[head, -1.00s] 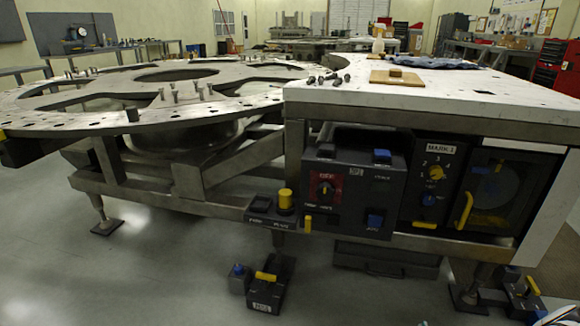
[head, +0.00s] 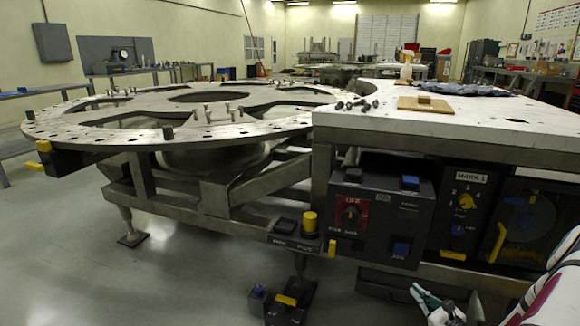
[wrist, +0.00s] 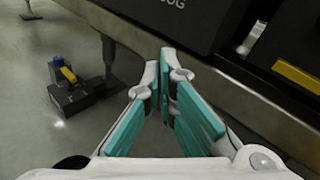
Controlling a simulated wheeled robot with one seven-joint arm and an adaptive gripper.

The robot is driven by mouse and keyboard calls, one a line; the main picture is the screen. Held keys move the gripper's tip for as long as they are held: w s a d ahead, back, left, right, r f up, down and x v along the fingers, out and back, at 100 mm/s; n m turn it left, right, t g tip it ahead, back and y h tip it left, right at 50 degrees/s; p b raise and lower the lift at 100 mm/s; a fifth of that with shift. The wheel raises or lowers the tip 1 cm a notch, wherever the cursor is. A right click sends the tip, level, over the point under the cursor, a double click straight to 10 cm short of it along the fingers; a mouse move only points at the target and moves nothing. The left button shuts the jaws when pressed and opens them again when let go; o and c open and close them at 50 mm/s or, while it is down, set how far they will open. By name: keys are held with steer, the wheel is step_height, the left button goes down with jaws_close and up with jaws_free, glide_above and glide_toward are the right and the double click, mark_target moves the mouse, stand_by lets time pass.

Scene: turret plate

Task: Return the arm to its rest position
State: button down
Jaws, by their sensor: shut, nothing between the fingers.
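My gripper (head: 436,302) is at the lower right of the head view, low in front of the machine's front frame. Part of my white arm shows at the right edge there. In the wrist view my gripper (wrist: 168,75) has its teal-padded fingers together at the tips, with nothing between them. The machine's metal frame rail (wrist: 235,95) runs behind the fingers in that view. I cannot tell how far the fingers are from the rail.
A foot pedal unit (head: 290,300) stands on the floor left of my gripper; a pedal also shows in the wrist view (wrist: 75,90). The control box (head: 375,215) and round turret plate (head: 240,130) are above and behind. The floor at left (head: 70,260) is clear.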

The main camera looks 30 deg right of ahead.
steer(key=w+a+r+n+g+y, duration=0.1)
steer(key=w+a+r+n+y, duration=0.35)
steer(key=a+r, duration=0.25)
steer(key=w+a+r+n+g+y, duration=0.25)
steer(key=a+r+n+y, duration=0.2)
steer(key=a+r, duration=0.35)
steer(key=w+a+r+n+g+y, duration=0.1)
steer(key=w+a+r+n+y, duration=0.35)
steer(key=a+r+n, duration=0.2)
steer(key=s+a+r+n+g, duration=0.4)
steer(key=a+r+n+g, duration=0.15)
steer(key=a, duration=0.55)
steer(key=s+a+r+n+g, duration=0.4)
steer(key=a+r, duration=0.2)
steer(key=a, duration=0.5)
steer(key=s+a+r+n+g+h, duration=0.3)
steer(key=s+a+n+h, duration=0.15)
steer(key=s, duration=0.65)
steer(key=s+d+n+t+h, duration=0.15)
steer(key=s+n+h, duration=0.4)
steer(key=s, duration=0.65)
step_height(320, 180, up, 31)
steer(key=d+t+p, duration=0.1)
steer(key=t+p, duration=0.2)
steer(key=p, duration=2.6)
steer(key=shift+d+n, duration=0.25)
steer(key=shift+n, duration=0.15)
